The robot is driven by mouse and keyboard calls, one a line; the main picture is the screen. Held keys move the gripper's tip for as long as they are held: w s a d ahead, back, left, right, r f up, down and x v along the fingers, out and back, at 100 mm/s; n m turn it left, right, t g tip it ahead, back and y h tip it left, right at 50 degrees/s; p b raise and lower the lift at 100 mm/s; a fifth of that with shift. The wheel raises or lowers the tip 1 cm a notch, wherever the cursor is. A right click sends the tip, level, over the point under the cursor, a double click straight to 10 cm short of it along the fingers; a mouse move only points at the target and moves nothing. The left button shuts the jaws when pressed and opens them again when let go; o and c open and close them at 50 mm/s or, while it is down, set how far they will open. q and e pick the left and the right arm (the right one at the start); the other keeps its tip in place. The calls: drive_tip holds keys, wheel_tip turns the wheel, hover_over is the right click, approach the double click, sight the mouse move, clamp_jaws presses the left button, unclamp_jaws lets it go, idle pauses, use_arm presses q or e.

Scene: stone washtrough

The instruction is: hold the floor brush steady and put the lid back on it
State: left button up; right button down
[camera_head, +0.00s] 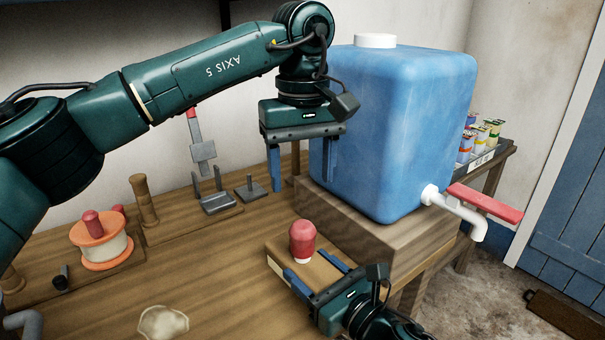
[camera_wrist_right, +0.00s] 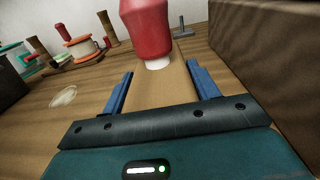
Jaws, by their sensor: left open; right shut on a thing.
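A flat wooden block (camera_head: 281,250), which I take for the floor brush, lies on the bench in front of the blue tank. A red rounded piece with a white lower end (camera_head: 302,238) stands upright on it; I cannot tell whether this is the lid. My right gripper (camera_head: 308,268) is shut on the block, one blue finger on each side. The right wrist view also shows the block (camera_wrist_right: 160,90) between the fingers and the red piece (camera_wrist_right: 147,30) beyond them. My left gripper (camera_head: 303,180) is open and empty, pointing down behind the red piece, beside the tank.
An orange spool (camera_head: 100,240), a wooden peg (camera_head: 144,200) and grey metal holders (camera_head: 218,202) stand left. A pale cloth-like patch (camera_head: 163,322) lies at the front.

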drive_tip(key=shift+c, duration=1.6)
unclamp_jaws()
use_arm(q)
drive_tip(key=shift+f+b, duration=0.6)
drive_tip(key=shift+f, duration=0.1)
use_arm(e)
drive_tip(key=v, duration=1.3)
drive_tip(key=shift+s, duration=0.1)
